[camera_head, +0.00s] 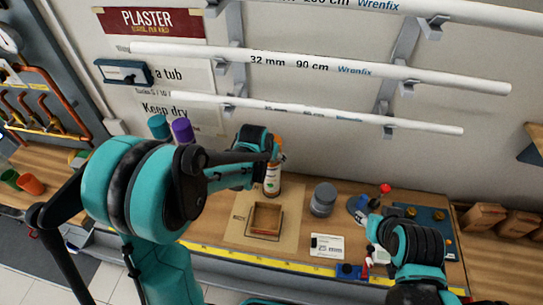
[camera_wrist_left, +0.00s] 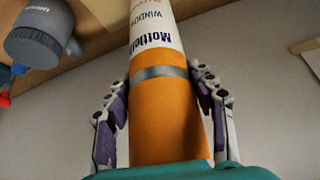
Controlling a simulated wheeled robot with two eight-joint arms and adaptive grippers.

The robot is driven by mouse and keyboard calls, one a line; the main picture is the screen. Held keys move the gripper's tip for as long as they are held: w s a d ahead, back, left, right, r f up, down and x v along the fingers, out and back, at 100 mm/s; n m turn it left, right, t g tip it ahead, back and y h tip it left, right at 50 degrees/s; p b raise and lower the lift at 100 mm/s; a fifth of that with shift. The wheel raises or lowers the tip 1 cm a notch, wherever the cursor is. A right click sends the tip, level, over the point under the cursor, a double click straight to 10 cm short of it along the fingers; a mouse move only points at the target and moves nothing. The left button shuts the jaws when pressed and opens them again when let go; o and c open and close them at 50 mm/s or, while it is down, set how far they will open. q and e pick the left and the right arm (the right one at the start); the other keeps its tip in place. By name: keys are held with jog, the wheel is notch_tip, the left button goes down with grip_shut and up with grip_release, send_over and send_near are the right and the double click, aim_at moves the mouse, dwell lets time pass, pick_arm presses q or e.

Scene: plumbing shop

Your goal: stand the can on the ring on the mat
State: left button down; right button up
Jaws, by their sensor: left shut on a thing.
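The can (camera_head: 272,183), white below and orange above, is upright in my left gripper (camera_head: 277,154) over the back of the tan mat (camera_head: 291,222). In the left wrist view the can (camera_wrist_left: 168,110) runs between the two fingers of the left gripper (camera_wrist_left: 165,112), which is shut on its orange part below a grey band. I cannot tell whether the can's base touches the mat. No ring shows clearly on the mat. My right gripper is at the lower right near the bench (camera_head: 374,228); its fingers are too small to read.
A square wooden tray (camera_head: 252,218) lies on the mat in front of the can. A grey tub (camera_head: 322,200) stands right of the mat, with a white card (camera_head: 327,246) before it. A blue board (camera_head: 425,215) and small red-topped items lie farther right. White pipes hang on the wall behind.

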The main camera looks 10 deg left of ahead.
pick_arm(q)
jog(key=shift+f, duration=0.15)
jog(key=c, duration=0.6)
grip_release()
jog(key=shift+o, duration=0.2)
jog(key=shift+r, duration=0.25)
jog(key=p+v, duration=0.2)
jog(key=v, duration=1)
jog(key=s+a+r+n, duration=0.1)
jog(key=s+a, duration=0.1)
jog(key=s, duration=0.7)
jog(key=s+a+r+n+t+y, duration=0.1)
jog(key=s+a, duration=0.1)
jog(key=s, duration=0.6)
jog(key=shift+s+a+r, duration=0.2)
jog(key=shift+s+a, duration=0.15)
jog(key=shift+s, duration=0.05)
